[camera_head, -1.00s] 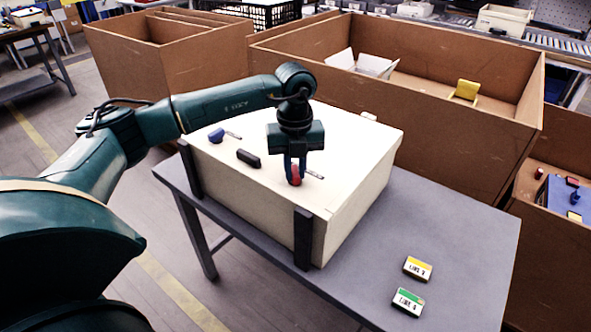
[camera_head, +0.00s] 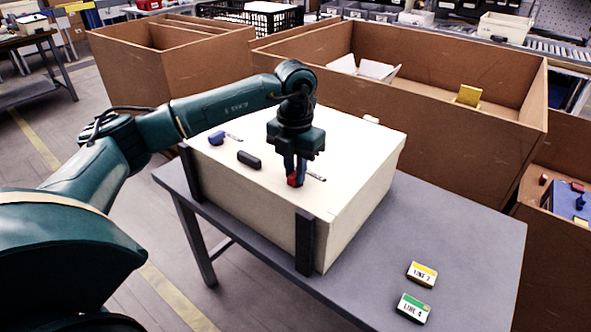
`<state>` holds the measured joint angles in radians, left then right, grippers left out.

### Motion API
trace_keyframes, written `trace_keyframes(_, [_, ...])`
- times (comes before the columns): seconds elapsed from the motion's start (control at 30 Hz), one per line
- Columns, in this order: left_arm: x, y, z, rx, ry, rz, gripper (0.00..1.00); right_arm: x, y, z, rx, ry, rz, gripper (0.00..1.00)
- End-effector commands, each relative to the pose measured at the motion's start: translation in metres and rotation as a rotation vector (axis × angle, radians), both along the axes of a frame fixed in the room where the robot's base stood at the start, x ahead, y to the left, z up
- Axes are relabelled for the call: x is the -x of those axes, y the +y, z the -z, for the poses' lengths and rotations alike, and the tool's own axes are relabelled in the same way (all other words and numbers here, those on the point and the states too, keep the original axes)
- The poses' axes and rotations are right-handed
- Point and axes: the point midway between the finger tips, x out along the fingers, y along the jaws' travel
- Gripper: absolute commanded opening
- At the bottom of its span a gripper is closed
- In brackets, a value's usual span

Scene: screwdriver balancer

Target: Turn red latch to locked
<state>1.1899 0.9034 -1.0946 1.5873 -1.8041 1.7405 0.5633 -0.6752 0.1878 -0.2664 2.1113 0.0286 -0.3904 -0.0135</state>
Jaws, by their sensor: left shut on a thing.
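The red latch (camera_head: 292,181) sits on top of the cream box (camera_head: 348,176), near its front edge. My left gripper (camera_head: 295,178) points down over it and is shut on it. The fingers hide much of the latch, so its exact angle is hard to tell. A short mark (camera_head: 316,177) shows on the box top just right of the latch. A blue latch (camera_head: 216,138) sits at the back left of the box top, with a similar mark beside it. My right gripper is out of view.
A black handle (camera_head: 249,160) lies between the two latches. Black brackets (camera_head: 305,242) stand at the box's corners on the grey table (camera_head: 450,232). Two labelled blocks, yellow (camera_head: 422,274) and green (camera_head: 413,307), lie at front right. Large brown bins (camera_head: 440,133) stand behind.

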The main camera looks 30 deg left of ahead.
Motion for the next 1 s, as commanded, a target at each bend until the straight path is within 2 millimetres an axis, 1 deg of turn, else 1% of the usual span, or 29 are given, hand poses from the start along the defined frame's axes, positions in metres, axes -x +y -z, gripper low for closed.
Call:
trace_keyframes(0.2, [0.0000,0.0001,-0.0003,0.000,0.000,0.044,0.00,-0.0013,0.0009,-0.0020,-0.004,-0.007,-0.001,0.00])
trace_keyframes(0.63, [0.0000,0.0002,-0.0005,0.000,0.000,0.051,0.00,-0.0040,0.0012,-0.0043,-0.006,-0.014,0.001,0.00])
trace_keyframes(0.67, [0.0000,0.0002,-0.0005,0.000,0.000,0.051,0.18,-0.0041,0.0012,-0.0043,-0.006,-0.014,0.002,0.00])
trace_keyframes(0.9, [-0.0001,0.0002,-0.0004,0.000,0.000,0.050,0.37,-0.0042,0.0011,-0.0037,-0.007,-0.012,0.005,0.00])
trace_keyframes(1.0, [-0.0001,0.0002,-0.0003,0.000,0.000,0.049,0.38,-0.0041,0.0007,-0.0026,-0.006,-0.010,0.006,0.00])
